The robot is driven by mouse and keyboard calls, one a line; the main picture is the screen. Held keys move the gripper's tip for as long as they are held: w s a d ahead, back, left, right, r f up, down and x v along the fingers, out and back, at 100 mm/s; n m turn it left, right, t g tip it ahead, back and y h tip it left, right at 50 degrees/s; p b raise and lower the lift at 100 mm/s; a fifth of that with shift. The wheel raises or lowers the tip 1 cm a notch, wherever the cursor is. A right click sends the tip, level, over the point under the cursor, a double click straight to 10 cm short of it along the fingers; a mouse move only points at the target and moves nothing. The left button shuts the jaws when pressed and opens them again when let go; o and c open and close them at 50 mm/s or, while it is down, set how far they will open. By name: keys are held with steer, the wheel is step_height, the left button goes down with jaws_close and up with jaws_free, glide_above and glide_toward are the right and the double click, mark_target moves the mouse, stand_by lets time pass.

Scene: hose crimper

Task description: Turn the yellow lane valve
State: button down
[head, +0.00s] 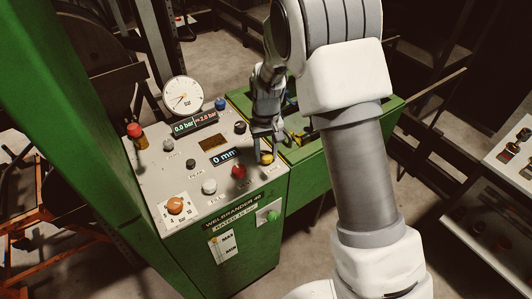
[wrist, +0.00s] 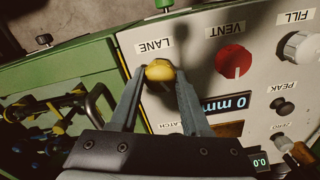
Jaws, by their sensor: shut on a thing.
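The yellow lane valve (head: 267,158) is a small knob at the right corner of the machine's sloping panel. In the wrist view the yellow lane valve (wrist: 160,71) sits between the two finger ends, beside the LANE label. My gripper (head: 266,147) reaches down to it from above in the head view. In the wrist view my gripper (wrist: 159,77) is shut on the knob, with a finger on each side. The fingers hide the knob's sides, and I cannot tell its turned angle.
The red VENT knob (wrist: 234,62) and white FILL knob (wrist: 301,47) stand beside the lane valve. A round gauge (head: 183,96), pressure display (head: 195,124) and orange dial (head: 175,205) are on the panel (head: 155,168). The green machine body (head: 255,240) lies below it.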

mark_target(266, 154)
steer(key=m, duration=0.5)
steer(key=shift+m, duration=0.3)
stand_by(0.4)
steer(key=shift+c, duration=1.8)
jaws_free()
step_height(266, 154, up, 18)
steer(key=shift+f, duration=0.25)
